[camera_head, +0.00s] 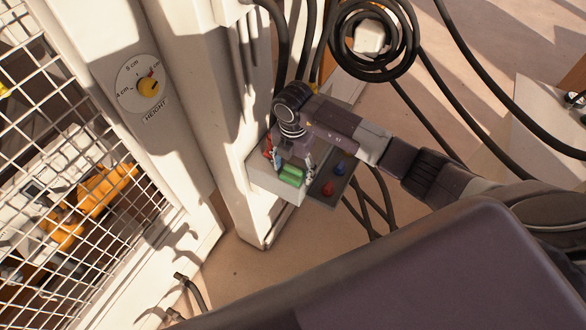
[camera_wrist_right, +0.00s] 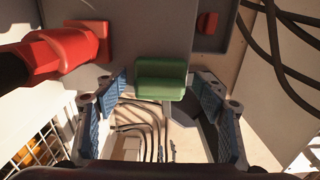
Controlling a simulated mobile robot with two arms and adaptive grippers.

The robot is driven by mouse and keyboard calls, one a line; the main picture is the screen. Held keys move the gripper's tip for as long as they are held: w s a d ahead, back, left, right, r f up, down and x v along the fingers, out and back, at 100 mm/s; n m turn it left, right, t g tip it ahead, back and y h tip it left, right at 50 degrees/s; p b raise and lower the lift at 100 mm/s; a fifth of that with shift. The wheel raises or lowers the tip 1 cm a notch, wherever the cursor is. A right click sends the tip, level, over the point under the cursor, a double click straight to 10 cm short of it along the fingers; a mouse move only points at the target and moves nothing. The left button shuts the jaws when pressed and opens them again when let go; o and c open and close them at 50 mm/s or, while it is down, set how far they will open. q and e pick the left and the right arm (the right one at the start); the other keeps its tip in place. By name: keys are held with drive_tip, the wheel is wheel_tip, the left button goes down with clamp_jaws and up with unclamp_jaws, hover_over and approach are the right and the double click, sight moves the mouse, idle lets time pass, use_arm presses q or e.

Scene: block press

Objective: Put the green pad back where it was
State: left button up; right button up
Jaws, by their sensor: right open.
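The green pad (camera_head: 291,175) lies at the edge of a small pale box-like ledge (camera_head: 273,187) on the white column. In the wrist view the green pad (camera_wrist_right: 161,79) is at the middle, against the edge of a pale grey surface. My right gripper (camera_head: 291,166) reaches down over the ledge. In the wrist view its fingers (camera_wrist_right: 160,88) are spread wide, one on each side of the pad, with gaps visible on both sides. It holds nothing. My left gripper is not in view.
A red fitting (camera_wrist_right: 72,50) with a dark end is left of my fingers. Black cables hang nearby. A height dial (camera_head: 146,86) and wire mesh (camera_head: 70,190) are left.

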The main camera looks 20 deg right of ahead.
sight(293, 167)
wheel_tip(293, 167, up, 11)
drive_tip(key=b, duration=0.3)
drive_tip(key=shift+f+b, duration=0.15)
drive_tip(key=shift+b, duration=0.25)
drive_tip(key=shift+r, duration=0.7)
